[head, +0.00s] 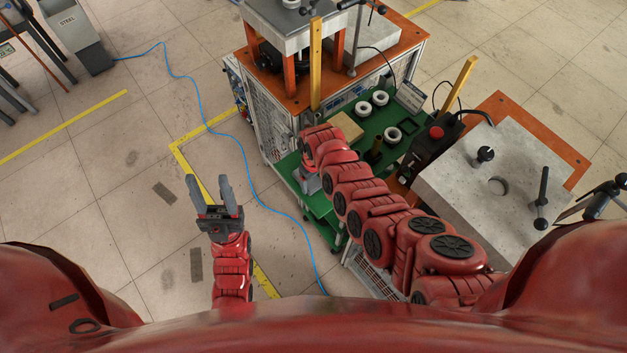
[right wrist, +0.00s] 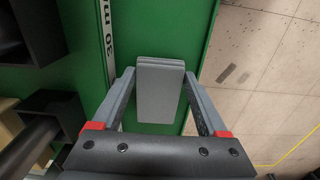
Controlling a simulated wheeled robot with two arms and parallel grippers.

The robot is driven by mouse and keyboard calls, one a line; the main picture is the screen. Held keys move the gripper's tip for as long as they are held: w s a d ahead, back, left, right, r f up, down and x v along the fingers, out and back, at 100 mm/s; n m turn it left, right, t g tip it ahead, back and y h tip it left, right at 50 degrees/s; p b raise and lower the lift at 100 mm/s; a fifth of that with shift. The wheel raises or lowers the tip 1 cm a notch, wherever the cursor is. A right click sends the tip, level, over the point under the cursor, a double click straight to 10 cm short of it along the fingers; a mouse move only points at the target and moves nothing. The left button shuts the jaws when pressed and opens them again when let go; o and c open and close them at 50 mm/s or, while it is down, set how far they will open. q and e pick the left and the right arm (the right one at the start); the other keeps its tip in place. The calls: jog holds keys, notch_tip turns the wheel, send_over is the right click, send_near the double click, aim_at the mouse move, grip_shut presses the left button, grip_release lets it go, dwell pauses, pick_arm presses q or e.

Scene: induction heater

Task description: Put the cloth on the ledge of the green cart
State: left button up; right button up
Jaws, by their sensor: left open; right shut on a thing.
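The green cart (head: 404,120) stands between two machines in the head view, with its green top also in the right wrist view (right wrist: 180,25). A grey, flat, folded piece, which I take as the cloth (right wrist: 160,92), is between my right fingertips. My right gripper (right wrist: 158,76) is shut on it, over the green strip between a white marked line and the cart's edge. Whether the cloth touches the green surface I cannot tell. In the head view my right arm largely hides that gripper. My left gripper (head: 210,182) is open and empty above the floor.
White rings (head: 380,98), a tan block (head: 346,127) and dark holders lie on the cart top. A machine with an orange top (head: 400,45) stands behind, a grey slab (head: 500,175) at right. A blue cable (head: 250,155) crosses the open floor at left.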

jog(key=shift+f, duration=0.1)
jog(key=shift+f, duration=0.15)
jog(key=o, duration=1)
jog(key=shift+o, duration=0.2)
